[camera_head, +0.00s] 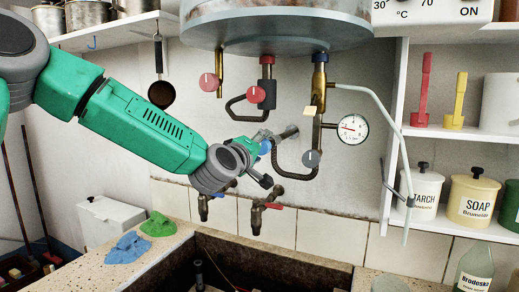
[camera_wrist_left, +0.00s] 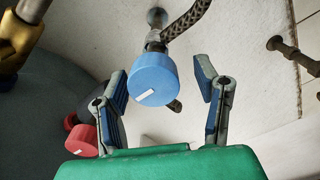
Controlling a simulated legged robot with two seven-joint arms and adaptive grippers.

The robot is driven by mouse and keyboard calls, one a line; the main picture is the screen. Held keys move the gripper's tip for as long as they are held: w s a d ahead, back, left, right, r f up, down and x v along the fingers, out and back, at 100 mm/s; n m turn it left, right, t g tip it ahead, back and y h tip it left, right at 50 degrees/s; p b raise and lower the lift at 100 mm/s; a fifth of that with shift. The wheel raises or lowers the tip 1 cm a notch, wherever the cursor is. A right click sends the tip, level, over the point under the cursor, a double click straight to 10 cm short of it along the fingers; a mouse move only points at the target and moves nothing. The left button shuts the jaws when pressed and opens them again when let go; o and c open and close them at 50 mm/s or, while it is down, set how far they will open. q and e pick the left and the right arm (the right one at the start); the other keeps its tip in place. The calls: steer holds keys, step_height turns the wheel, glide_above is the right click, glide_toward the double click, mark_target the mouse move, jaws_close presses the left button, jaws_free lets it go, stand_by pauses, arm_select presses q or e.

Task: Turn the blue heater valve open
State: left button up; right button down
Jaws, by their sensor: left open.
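The blue heater valve (camera_wrist_left: 153,80) is a round blue knob with a white mark on its face. It sits on a pipe fitting with a braided hose, in the middle of the left wrist view. My left gripper (camera_head: 266,156) is open, its two blue-padded fingers on either side of the knob in the wrist view. Gaps show between the knob and both fingers, so no grip is visible. In the head view the gripper hides most of the valve, and I cannot separate its blue from the finger pads. My right gripper is not in view.
The heater tank (camera_head: 280,28) hangs above, with red valves (camera_head: 257,95), a grey knob (camera_head: 312,158) and a pressure gauge (camera_head: 352,130). A red-handled tap (camera_head: 265,207) is below my gripper, over the stone trough (camera_head: 165,252). A shelf with canisters (camera_head: 473,198) stands at right.

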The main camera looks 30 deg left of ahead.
arm_select(q)
steer(key=shift+s, duration=0.15)
steer(key=s, duration=1.1)
steer(key=shift+s+d, duration=0.15)
steer(key=shift+s, duration=0.15)
steer(key=shift+d, duration=0.1)
steer(key=shift+d, duration=0.15)
